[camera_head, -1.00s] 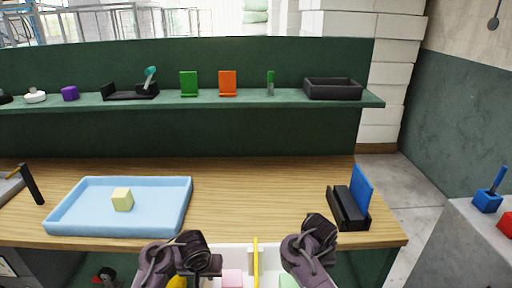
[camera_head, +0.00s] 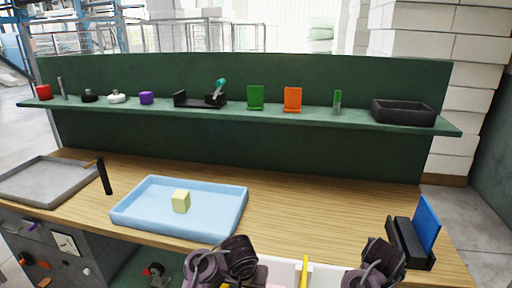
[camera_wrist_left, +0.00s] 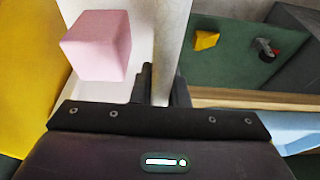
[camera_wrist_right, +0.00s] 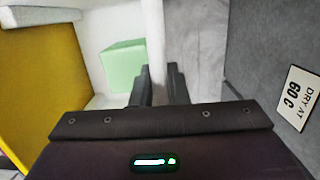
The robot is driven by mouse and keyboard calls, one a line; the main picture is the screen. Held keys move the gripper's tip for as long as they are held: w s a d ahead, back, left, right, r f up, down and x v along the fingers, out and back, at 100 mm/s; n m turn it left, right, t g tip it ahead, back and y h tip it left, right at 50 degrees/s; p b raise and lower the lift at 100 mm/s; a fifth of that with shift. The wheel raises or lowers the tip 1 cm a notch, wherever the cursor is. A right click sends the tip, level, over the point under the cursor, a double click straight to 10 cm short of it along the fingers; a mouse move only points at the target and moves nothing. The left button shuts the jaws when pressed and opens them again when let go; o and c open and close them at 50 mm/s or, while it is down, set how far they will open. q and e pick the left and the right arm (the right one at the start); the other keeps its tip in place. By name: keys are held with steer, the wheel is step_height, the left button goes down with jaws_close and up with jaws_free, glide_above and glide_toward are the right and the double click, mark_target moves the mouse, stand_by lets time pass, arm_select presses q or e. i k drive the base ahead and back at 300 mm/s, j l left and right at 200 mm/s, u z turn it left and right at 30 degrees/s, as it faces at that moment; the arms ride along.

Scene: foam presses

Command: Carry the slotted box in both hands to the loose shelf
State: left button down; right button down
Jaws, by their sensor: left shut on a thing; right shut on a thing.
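The slotted box (camera_head: 284,272) is white with a yellow divider (camera_head: 304,273); only its top edge shows at the bottom of the head view. My left gripper (camera_wrist_left: 158,88) is shut on one white wall, with a pink block (camera_wrist_left: 98,45) inside beside it. My right gripper (camera_wrist_right: 158,88) is shut on another white wall, with a pale green block (camera_wrist_right: 123,65) inside. Both blocks stay in the box. A long green shelf (camera_head: 300,117) runs above the table's back; I cannot tell whether it is the loose shelf.
The wooden table (camera_head: 310,205) ahead bears a blue tray (camera_head: 140,222) with a yellow block, a grey tray (camera_head: 30,190) and a black holder with a blue plate (camera_head: 428,222). Small items and a black bin (camera_head: 403,113) stand on the green shelf. Bare wood lies mid-table.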

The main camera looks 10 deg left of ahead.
mark_target(39, 185)
steer(key=k+j, duration=0.1)
steer(key=j, duration=5.35)
steer(key=k, duration=0.1)
